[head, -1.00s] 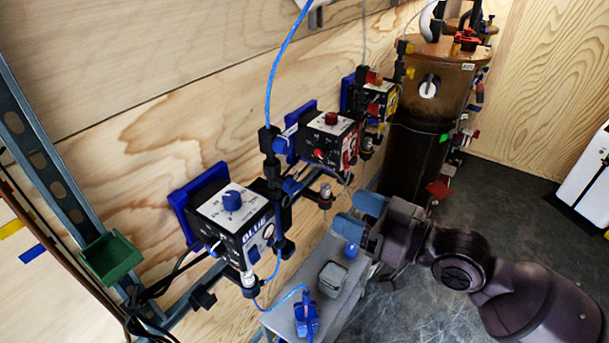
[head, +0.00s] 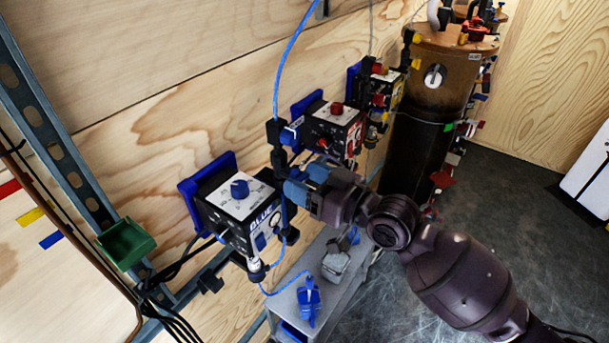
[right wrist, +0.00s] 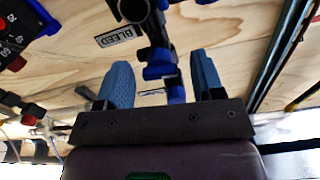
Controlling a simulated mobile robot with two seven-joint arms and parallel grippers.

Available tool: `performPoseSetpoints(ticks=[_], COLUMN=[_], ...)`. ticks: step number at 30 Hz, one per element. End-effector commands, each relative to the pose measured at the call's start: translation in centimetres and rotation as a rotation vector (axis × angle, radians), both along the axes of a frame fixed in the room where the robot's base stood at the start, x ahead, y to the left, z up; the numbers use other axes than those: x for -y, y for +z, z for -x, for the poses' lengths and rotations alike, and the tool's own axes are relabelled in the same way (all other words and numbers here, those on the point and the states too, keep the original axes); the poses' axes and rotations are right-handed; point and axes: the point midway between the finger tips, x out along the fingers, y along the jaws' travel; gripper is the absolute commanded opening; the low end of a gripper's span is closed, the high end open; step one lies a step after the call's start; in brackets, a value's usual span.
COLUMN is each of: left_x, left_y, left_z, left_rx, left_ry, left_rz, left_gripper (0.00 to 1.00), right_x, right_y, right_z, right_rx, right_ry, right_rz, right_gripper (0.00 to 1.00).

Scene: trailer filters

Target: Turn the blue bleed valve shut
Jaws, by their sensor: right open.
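In the right wrist view a blue valve handle (right wrist: 162,72) hangs from a black pipe fitting (right wrist: 135,10), with a "BLEED" label (right wrist: 116,37) on the plywood beside it. My right gripper (right wrist: 160,85) is open, with one blue finger on each side of the handle's lower part. A gap shows on both sides; I cannot tell whether the handle lies between the pads in depth. In the head view my right gripper (head: 294,184) is beside the black vertical fitting (head: 277,145), where the fingers hide part of the piping. My left gripper is not in view.
A pump controller marked blue (head: 240,205) is left of the gripper, and a red-knobbed controller (head: 333,130) is behind it. A grey shelf (head: 320,300) with a blue clip (head: 309,300) is below. A brown cylinder (head: 440,75) stands at the back.

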Motion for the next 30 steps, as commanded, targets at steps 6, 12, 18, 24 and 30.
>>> performPoseSetpoints(ticks=[6,12,18,24,30], left_x=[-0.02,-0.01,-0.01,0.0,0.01], left_y=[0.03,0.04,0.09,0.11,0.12], left_z=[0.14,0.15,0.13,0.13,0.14], left_rx=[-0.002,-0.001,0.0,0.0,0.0], left_ry=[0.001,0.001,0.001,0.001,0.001], left_rz=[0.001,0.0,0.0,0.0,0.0], left_gripper=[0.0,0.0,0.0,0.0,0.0], right_x=[-0.44,-0.41,-0.4,-0.39,-0.39], right_y=[0.02,0.01,0.01,0.01,0.02], right_z=[-0.28,-0.27,-0.27,-0.26,-0.26], right_rx=[0.001,0.002,0.001,-0.001,-0.033], right_ry=[0.001,0.0,0.0,0.0,0.0], right_rz=[0.0,0.001,0.001,-0.001,-0.025], right_gripper=[0.61,0.55,0.25,0.12,0.12])
